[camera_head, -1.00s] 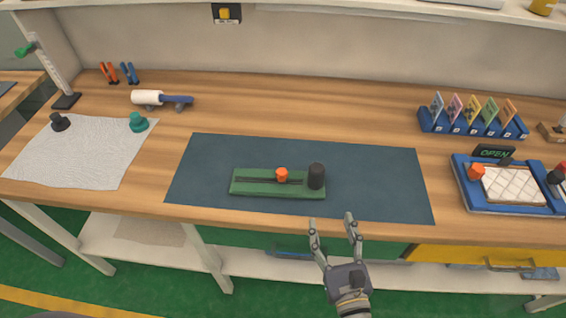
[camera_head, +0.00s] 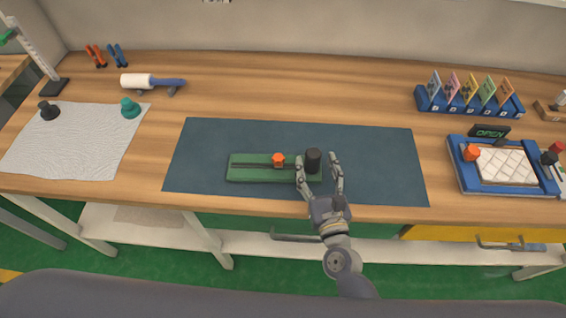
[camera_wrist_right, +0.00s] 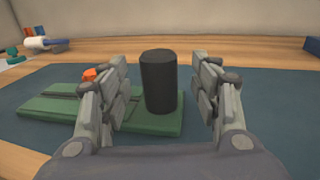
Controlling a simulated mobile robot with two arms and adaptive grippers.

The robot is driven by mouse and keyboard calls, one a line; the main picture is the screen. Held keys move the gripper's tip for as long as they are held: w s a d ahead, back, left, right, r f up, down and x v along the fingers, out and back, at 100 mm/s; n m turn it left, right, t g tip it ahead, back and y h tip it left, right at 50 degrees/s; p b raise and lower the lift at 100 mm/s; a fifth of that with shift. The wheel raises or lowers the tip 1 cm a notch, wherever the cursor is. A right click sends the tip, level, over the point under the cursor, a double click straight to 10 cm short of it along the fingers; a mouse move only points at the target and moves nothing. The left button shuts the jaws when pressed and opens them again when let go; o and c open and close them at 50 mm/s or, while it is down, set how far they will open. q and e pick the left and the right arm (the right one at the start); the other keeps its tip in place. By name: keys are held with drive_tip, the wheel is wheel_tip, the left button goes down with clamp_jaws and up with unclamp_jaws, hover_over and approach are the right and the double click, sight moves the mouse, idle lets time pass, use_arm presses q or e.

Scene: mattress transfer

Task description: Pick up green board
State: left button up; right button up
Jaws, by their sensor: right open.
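The green board (camera_head: 250,175) lies flat on the dark blue mat (camera_head: 385,165). It carries a small orange knob (camera_head: 278,159) near its middle and an upright black cylinder (camera_head: 313,160) at its right end. My right gripper (camera_head: 319,162) is open at the board's right end. In the right wrist view its fingers (camera_wrist_right: 160,80) stand on either side of the black cylinder (camera_wrist_right: 158,82), apart from it. The green board (camera_wrist_right: 60,106) extends left there, partly hidden behind the left finger. My left gripper is not in view.
A white cloth (camera_head: 75,145) with a black and a teal knob lies at left. A white roller (camera_head: 138,81) lies behind. A blue card rack (camera_head: 468,102) and a blue tray (camera_head: 470,184) with an OPEN sign stand at right. The mat's right part is clear.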

drive_tip(key=shift+x, duration=1.15)
drive_tip(key=shift+w, duration=0.3)
drive_tip(key=shift+a, duration=0.1)
drive_tip(key=c, duration=1.4)
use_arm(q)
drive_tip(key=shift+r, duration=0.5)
use_arm(e)
drive_tip(key=shift+r, duration=0.1)
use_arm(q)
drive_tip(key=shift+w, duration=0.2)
use_arm(e)
drive_tip(key=shift+r, duration=0.15)
